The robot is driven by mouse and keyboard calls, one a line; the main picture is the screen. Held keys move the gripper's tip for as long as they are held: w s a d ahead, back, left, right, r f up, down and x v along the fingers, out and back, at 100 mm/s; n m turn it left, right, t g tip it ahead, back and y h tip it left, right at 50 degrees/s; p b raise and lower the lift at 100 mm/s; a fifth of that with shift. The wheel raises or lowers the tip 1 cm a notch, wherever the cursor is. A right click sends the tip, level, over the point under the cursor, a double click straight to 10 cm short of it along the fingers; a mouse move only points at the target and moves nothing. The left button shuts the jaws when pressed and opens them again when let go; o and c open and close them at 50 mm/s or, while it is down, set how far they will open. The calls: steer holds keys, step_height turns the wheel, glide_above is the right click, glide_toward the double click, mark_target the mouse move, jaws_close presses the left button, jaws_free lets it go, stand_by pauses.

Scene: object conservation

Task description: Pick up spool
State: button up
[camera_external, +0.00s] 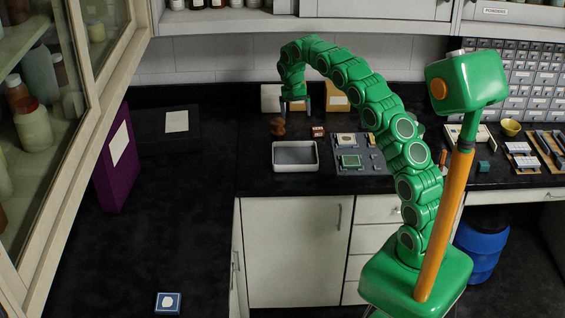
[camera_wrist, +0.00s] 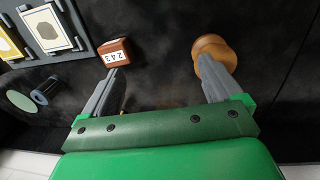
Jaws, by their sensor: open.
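My gripper (camera_external: 295,109) is open and points down above the counter near the spool. In the wrist view my gripper (camera_wrist: 162,70) has its fingers wide apart, with only dark counter between the tips. The spool is beyond and beside the right finger, not between the fingers. I cannot tell whether that finger touches it.
A small red-brown block marked 243 (camera_wrist: 117,53) lies near the left fingertip. The white tray (camera_external: 295,168) stands at the counter's front edge, with a grey board (camera_external: 372,160) holding cards to its right.

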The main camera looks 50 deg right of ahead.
steer(key=m+t, duration=0.1)
steer(key=m, duration=0.1)
glide_above(278, 121)
steer(key=shift+s+a+f+y, duration=0.15)
steer(key=shift+a+f+y, duration=0.15)
steer(key=shift+f, duration=0.35)
steer(key=shift+d+f, duration=0.15)
steer(key=shift+f, duration=1.75)
steer(key=shift+d+f, duration=0.1)
steer(key=shift+f, duration=1.8)
steer(key=shift+c, duration=0.3)
steer(key=c, duration=1.1)
steer(key=shift+o, duration=0.2)
steer(key=shift+r, duration=0.15)
